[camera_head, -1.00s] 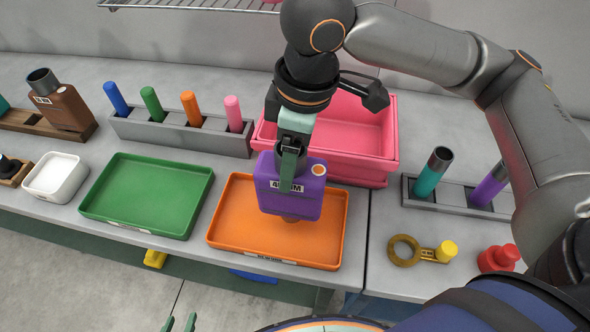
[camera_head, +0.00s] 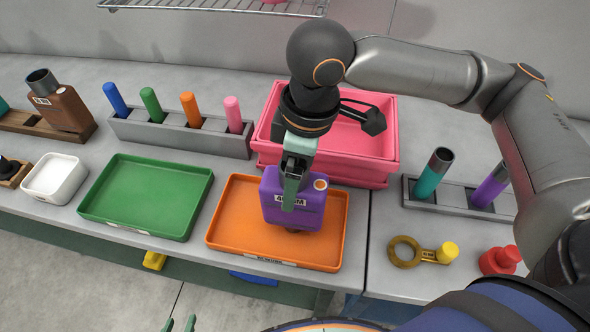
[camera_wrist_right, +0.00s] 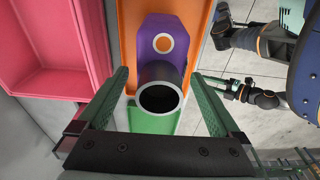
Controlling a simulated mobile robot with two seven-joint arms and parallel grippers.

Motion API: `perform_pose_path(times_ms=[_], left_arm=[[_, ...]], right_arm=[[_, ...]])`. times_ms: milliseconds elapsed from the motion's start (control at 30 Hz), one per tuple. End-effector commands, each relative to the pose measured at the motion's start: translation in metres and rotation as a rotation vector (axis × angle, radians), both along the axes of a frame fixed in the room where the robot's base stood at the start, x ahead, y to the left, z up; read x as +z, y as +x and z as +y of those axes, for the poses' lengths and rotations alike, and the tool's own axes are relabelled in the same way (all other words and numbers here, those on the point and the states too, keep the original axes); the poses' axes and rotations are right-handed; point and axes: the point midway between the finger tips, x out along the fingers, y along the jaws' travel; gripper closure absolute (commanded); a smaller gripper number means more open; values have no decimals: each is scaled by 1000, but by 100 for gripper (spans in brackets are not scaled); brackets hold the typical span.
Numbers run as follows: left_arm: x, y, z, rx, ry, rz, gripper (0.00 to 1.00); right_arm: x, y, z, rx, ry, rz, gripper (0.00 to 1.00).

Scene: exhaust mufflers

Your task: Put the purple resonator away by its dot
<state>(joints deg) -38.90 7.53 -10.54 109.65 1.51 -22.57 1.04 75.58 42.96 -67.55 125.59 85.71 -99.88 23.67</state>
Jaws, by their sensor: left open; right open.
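The purple resonator (camera_head: 307,207), with a white label, an orange dot ringed in white and a dark pipe end, is in the orange tray (camera_head: 225,243). In the right wrist view the resonator (camera_wrist_right: 152,38) shows its dot and open pipe mouth. My right gripper (camera_wrist_right: 163,92) is open, its green fingers on either side of the pipe with gaps between. In the head view the right gripper (camera_head: 292,190) partly hides the resonator. My left gripper (camera_head: 180,323) is open and empty; only its green fingertips show at the bottom edge.
A green tray (camera_head: 150,232) lies left of the orange one, with a white bin (camera_head: 54,178) beyond it. A pink bin (camera_head: 390,150) stands behind. Grey racks hold coloured cylinders at back left and right. A brass ring tool (camera_head: 405,251) and red part (camera_head: 500,261) lie right.

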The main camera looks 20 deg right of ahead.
Motion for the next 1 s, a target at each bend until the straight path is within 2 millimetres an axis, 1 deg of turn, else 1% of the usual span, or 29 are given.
perform_pose_path(times_ms=[167,267,367,600,700,833,1000], left_arm=[[0,0,0,0,0,-1,50],[1,0,0,0,0,-1,50],[5,0,0,0,0,-1,50],[14,0,0,0,0,-1,50],[17,0,0,0,0,-1,50],[19,1,0,0,0,-1,50],[20,1,0,0,0,-1,50]], right_arm=[[1,0,0,0,0,-1,0],[9,1,0,0,1,-3,0],[25,0,-2,0,2,-5,0],[77,-3,-7,-1,2,-5,0],[96,-5,-9,-1,1,-4,0],[113,-6,-11,-1,1,-2,0],[122,-8,-12,0,1,-1,0]])
